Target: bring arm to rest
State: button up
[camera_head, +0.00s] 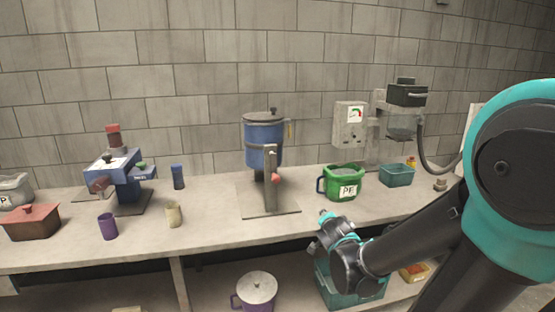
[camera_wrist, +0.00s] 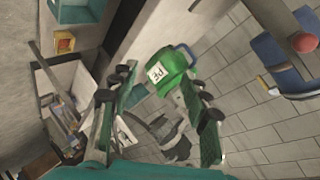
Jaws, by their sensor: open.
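My gripper (camera_head: 328,224) is in front of the bench's front edge in the head view, low and right of centre, small and partly hidden by my own wrist. In the wrist view my gripper (camera_wrist: 160,78) shows its two green fingers spread apart with nothing held between them. My arm reaches in from the right edge, bent at a large teal joint. The green pail labelled PE (camera_head: 343,184) stands on the bench beyond the gripper. The pail also shows in the wrist view (camera_wrist: 169,62), tilted by the camera angle, beyond the fingertips.
The bench (camera_head: 215,222) holds a blue hopper machine (camera_head: 263,143), a blue press (camera_head: 125,182), a teal bin (camera_head: 396,174), a red-lidded box (camera_head: 31,222) and cups. A purple pot (camera_head: 257,290) and another teal bin (camera_head: 345,290) sit below the worktop.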

jog(key=s+d+f+n+g+y, duration=0.1)
jog(key=s+f+n+g, duration=0.3)
jog(key=s+f+n, duration=0.2)
jog(key=s+d+f+n+g, duration=0.1)
jog(key=s+f+n+g, duration=0.3)
jog(key=s, duration=0.7)
jog(key=shift+s+f+n+y, duration=0.25)
jog(key=shift+f+n+y, duration=0.15)
jog(key=shift+f+n, duration=0.7)
jog(key=shift+d+r, duration=0.1)
jog(key=shift+r, duration=0.1)
